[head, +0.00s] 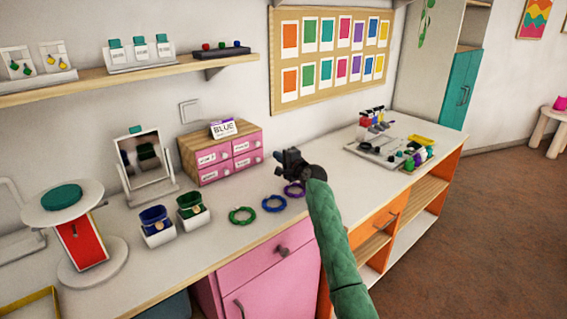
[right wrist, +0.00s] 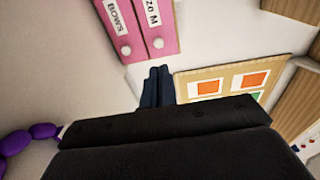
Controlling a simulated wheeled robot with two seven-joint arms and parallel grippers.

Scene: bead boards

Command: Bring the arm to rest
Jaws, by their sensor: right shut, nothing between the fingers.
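My right arm, in a green sleeve, reaches in from the bottom of the head view. My right gripper (head: 280,156) is black and hangs above the counter, just behind the purple bead ring (head: 294,189). Its fingers are shut and empty; they also show in the right wrist view (right wrist: 158,85), pointing toward the pink drawers and the wall board. The purple beads (right wrist: 28,138) show at the left edge of the right wrist view. My left gripper is not in view.
A blue ring (head: 273,203) and a green ring (head: 242,216) lie on the counter (head: 230,243). The pink drawer box (head: 228,158) stands behind them, with two bins and a mirror (head: 144,158) to the left. A tray of small items (head: 380,150) stands to the right.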

